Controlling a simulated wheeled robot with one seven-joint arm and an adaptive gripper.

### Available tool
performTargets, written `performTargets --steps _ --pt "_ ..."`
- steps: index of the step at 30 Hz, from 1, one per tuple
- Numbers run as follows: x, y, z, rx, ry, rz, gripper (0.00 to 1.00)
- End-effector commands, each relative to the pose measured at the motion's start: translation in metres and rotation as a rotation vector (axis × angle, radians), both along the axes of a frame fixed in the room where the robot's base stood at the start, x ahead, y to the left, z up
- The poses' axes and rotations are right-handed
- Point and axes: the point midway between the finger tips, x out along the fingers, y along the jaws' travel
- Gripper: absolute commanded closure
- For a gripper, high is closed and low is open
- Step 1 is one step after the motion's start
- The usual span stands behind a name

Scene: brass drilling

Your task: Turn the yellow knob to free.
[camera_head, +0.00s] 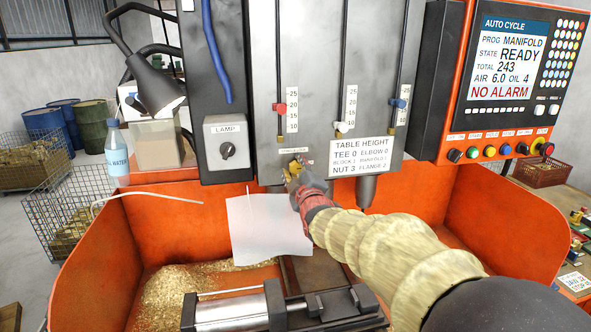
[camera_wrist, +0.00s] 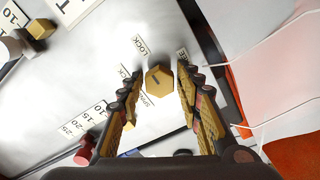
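The yellow knob (camera_wrist: 160,79) is a six-sided block with a dark mark on its face, set on the grey machine panel. In the wrist view my gripper (camera_wrist: 160,72) is open, with one finger on each side of the knob and a narrow gap showing on both sides. A LOCK label (camera_wrist: 140,46) is beside the knob; other small labels around it are partly covered or too slanted to read.
Depth stops on slots (camera_head: 342,128) and a table height plate (camera_head: 361,157) are close above and right. A lamp switch (camera_head: 227,150) is left. The control screen (camera_head: 502,60) stands right.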

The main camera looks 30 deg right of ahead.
Motion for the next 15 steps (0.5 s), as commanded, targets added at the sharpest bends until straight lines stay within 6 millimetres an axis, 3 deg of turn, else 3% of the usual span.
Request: performTargets --steps 15 --pt "-0.0001 0.0 -0.0002 0.0 0.0 0.0 0.96"
